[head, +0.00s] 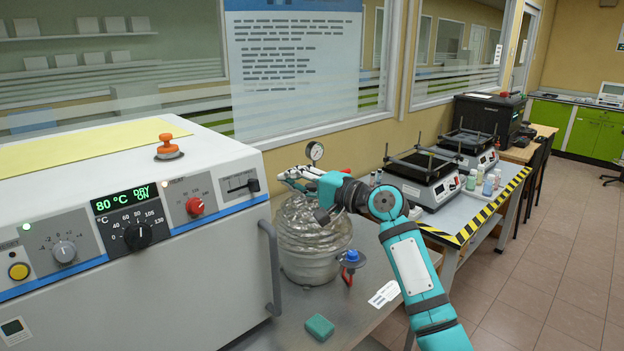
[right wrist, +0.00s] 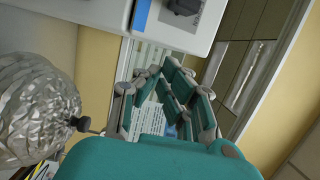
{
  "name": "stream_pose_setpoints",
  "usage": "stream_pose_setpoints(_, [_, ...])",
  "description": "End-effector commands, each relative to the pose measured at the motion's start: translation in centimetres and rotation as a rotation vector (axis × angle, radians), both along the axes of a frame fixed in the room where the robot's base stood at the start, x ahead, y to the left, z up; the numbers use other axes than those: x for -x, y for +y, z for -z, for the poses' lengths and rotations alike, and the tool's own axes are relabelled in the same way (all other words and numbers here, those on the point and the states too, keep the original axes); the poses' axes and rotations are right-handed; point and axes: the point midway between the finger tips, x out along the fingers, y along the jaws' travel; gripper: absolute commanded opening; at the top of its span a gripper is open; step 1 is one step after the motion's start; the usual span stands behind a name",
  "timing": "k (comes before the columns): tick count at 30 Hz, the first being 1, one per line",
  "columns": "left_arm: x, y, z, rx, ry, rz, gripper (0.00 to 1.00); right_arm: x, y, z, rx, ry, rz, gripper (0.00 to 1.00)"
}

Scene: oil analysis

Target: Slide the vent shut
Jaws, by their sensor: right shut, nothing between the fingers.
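The vent slider is a black knob (head: 253,185) at the right end of a short slot on the light panel (head: 236,183) at the right end of the oven's front. The knob also shows at the top of the right wrist view (right wrist: 183,5). My right gripper (head: 286,175) is just right of the oven's front corner, above the foil-wrapped vessel. Its fingers also show in the right wrist view (right wrist: 164,74); they are shut and empty. In the head view they look apart from the knob. My left gripper is not in view.
The white oven (head: 130,270) has a vertical handle (head: 271,268) below the panel. A foil-wrapped vessel (head: 312,240) stands close under my right gripper, with a gauge (head: 315,151) behind. A teal block (head: 320,327) lies on the bench. Hotplates (head: 430,180) stand farther right.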

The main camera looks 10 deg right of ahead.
Motion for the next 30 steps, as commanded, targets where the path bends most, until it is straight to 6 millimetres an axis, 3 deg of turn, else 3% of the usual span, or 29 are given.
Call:
stream_pose_setpoints(9, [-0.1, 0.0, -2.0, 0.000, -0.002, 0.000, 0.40, 2.0, 3.1, -0.1, -0.001, 0.001, -0.001, 0.00])
stream_pose_setpoints(22, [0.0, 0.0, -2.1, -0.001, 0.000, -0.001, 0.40, 2.3, 3.5, 0.0, 0.001, -0.001, 0.000, 0.00])
stream_pose_setpoints(30, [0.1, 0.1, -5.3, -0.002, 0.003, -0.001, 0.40, 4.8, 6.9, -0.4, -0.001, 0.002, -0.003, 0.00])
